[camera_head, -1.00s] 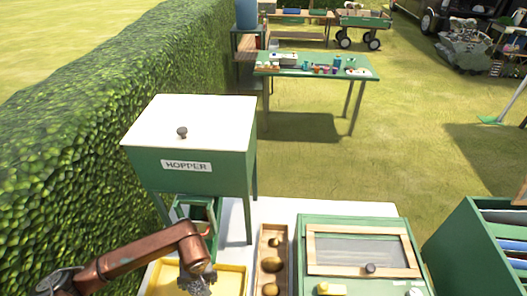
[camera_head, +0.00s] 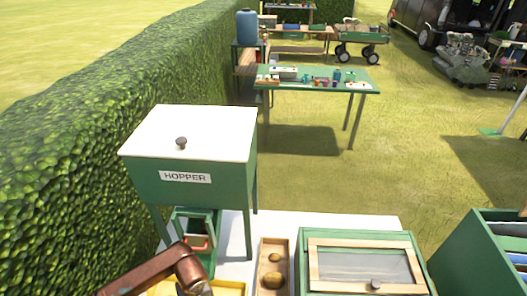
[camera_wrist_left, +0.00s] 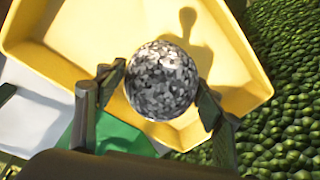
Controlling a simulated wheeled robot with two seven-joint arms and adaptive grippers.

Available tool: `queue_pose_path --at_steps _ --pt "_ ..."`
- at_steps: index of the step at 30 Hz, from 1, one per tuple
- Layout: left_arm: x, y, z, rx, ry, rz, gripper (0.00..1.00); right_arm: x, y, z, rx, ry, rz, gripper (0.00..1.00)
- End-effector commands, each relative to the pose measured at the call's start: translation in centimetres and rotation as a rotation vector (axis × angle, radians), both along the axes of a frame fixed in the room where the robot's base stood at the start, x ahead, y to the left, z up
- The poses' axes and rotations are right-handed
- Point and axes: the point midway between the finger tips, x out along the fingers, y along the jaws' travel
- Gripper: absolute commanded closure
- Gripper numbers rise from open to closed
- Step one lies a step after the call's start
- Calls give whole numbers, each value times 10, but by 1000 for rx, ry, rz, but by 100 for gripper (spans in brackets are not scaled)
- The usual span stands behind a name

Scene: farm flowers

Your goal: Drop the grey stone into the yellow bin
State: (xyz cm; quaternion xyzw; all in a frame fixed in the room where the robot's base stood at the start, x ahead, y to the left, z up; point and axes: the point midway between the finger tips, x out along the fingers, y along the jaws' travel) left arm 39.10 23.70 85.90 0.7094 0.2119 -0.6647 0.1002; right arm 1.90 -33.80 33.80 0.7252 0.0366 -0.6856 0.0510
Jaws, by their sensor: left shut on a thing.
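The grey stone (camera_wrist_left: 161,80), round and speckled, is between the two fingers of my left gripper (camera_wrist_left: 157,88) in the left wrist view. The gripper is shut on it. Behind the stone in that view is the yellow bin (camera_wrist_left: 235,62), with its flat inside and raised walls. A shadow falls on the bin's inside, and the stone appears held over it. In the head view only a strip of the yellow bin (camera_head: 232,290) shows at the bottom edge, partly behind my left arm. The left fingers and stone are out of that view. My right gripper is not in view.
A green hopper (camera_head: 190,185) with a white lid stands behind the bin. A wooden tray (camera_head: 265,258) with round brown items and a green box with a framed clear lid (camera_head: 358,268) are to the right. A hedge (camera_head: 80,170) runs along the left.

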Motion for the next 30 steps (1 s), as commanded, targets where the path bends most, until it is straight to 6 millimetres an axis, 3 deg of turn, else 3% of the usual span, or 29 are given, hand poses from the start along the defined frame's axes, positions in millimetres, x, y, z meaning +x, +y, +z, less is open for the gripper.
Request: queue_pose_path --at_steps 6,7,15,25,30 --pt "1 0 1 0 -2 0 93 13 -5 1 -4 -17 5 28" --pt "1 0 1 0 -2 0 36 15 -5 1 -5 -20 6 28" --pt "0 0 1 0 -1 0 17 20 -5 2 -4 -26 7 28" --pt "0 0 2 1 0 0 17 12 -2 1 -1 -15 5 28" --pt "1 -3 24 2 -6 -2 17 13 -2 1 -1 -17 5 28"
